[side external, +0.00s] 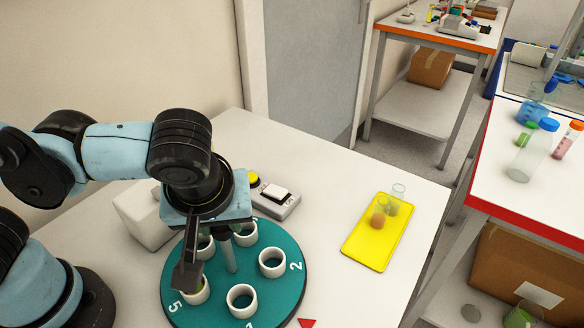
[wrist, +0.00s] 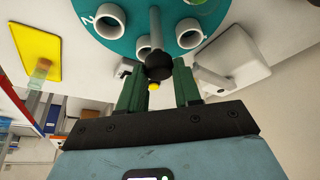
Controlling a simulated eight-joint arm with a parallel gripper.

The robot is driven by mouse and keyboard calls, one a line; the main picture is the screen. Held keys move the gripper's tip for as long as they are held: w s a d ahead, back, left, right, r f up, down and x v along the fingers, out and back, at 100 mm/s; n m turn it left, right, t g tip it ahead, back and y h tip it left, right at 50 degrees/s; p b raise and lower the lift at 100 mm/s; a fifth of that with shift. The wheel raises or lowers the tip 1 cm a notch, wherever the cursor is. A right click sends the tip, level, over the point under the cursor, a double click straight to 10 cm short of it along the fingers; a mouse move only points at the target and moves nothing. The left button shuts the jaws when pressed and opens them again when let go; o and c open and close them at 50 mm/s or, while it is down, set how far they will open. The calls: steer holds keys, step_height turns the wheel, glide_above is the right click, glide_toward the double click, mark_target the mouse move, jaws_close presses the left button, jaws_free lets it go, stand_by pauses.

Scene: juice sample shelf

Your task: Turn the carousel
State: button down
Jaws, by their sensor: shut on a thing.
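The carousel is a round teal disc (side external: 221,305) with white ring holders and printed numbers, low in the side external view; it also shows at the top of the wrist view (wrist: 114,47). A grey post (side external: 230,258) rises from its middle and ends in a black knob (wrist: 158,66). My gripper (wrist: 158,85) is shut on this knob, with a green finger on either side. The holder (side external: 196,290) by number 5 has something green in it. In the side view my wrist hides the knob and part of the disc's far side.
A yellow tray (side external: 362,256) with two small vials, one holding orange liquid, lies right of the carousel. A red triangle (side external: 307,323) marks the table by the disc's near right edge.

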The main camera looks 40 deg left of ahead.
steer(key=shift+n+g+y, duration=0.4)
steer(key=shift+n+g, duration=0.5)
steer(key=shift+n, duration=1.5)
steer(key=shift+w+n+g, duration=0.15)
steer(key=shift+n+g, duration=0.65)
steer(key=shift+n, duration=1.4)
steer(key=shift+n+g, duration=0.8)
steer(key=shift+n, duration=1.3)
steer(key=shift+w+n+g+h, duration=0.1)
steer(key=shift+n+g+h, duration=0.35)
steer(key=shift+n, duration=1.35)
steer(key=shift+n+g, duration=0.35)
steer(key=shift+n, duration=0.15)
steer(key=c, duration=0.8)
jaws_free()
steer(key=v, duration=1.2)
